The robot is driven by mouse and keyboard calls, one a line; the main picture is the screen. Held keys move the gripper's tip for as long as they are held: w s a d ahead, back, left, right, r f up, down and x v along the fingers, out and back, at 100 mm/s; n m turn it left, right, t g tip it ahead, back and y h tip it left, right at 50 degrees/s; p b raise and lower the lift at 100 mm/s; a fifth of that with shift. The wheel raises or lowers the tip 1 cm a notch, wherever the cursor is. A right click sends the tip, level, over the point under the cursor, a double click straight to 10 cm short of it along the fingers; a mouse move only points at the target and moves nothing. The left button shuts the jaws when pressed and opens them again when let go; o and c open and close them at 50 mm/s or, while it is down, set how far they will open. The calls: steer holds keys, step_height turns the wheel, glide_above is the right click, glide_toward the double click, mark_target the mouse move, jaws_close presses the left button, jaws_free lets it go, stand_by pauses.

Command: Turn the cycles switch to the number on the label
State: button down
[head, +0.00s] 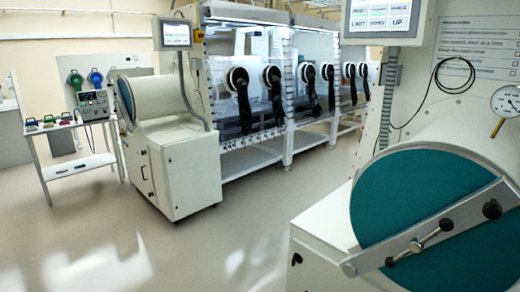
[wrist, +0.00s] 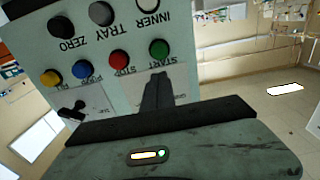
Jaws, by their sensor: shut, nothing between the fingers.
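In the wrist view a grey control panel (wrist: 120,45) appears upside down, with several coloured buttons and the words ZERO, TRAY, INNER, START and STOP. A black knob (wrist: 72,110) sits on a pale plate at its lower left; I cannot tell whether it is the cycles switch. My gripper (wrist: 160,76) is shut and empty, its dark fingers in front of another pale plate (wrist: 183,82) below the green START button (wrist: 159,49). The fingers hide part of that plate and anything behind them. Contact is unclear. No target number is readable. In the head view my gripper does not show.
In the head view a white chamber with a teal door (head: 410,205) and latch bar fills the right. A cart (head: 75,165) with a small instrument box (head: 94,103) stands left, beside the glovebox row (head: 250,100). The floor (head: 170,255) between is clear.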

steer(key=shift+s+r+p, duration=0.1)
steer(key=shift+r+p, duration=0.25)
steer(key=shift+r, duration=0.05)
stand_by(0.5)
steer(key=shift+s+a+f, duration=0.1)
steer(key=shift+s+a, duration=0.15)
steer(key=shift+s+a, duration=0.7)
steer(key=shift+a, duration=0.15)
stand_by(0.5)
steer(key=v, duration=0.6)
steer(key=shift+f+b, duration=0.25)
steer(key=shift+b, duration=0.1)
